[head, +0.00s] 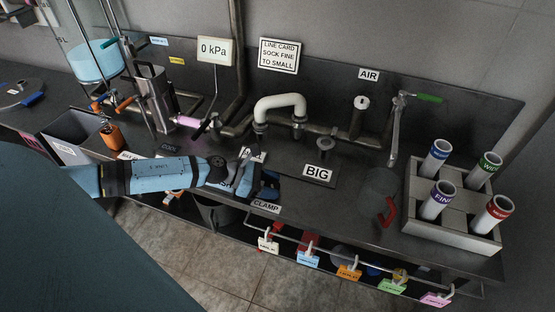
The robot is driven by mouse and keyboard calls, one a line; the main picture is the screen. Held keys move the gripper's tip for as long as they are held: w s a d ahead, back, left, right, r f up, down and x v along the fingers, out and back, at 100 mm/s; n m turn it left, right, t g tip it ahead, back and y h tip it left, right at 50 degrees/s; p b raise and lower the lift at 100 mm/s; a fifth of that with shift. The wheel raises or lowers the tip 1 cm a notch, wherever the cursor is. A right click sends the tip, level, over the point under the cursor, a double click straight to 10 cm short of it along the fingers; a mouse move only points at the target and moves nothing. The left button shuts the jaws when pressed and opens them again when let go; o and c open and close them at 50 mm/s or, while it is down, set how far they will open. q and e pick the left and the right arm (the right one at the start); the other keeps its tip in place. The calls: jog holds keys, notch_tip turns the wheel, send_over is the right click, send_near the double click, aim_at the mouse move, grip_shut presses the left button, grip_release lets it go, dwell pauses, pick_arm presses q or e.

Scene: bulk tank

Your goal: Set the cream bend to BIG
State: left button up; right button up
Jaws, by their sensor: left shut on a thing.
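The cream bend (280,103) is an upside-down U of pipe. Its two ends stand at dark flanges on the pipework at the back of the bench. A capped dark stub (325,146) stands in front and to the right of it, behind the BIG label (317,173). My left gripper (262,187) is in front of the bend, apart from it, low over the bench just behind the CLAMP label (265,206). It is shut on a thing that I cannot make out. My arm partly covers another label left of BIG. My right gripper is not in view.
A 0 kPa sign (212,51) and a line card (279,55) are at the back. A green-handled lever (402,115) stands right of the bend. A grey rack (450,222) holds several labelled tubes. A front rail (345,262) carries coloured tags.

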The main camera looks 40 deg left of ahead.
pick_arm(q)
jog(key=o, duration=1.3)
jog(key=v, duration=1.3)
jog(key=shift+s+a+r, duration=0.25)
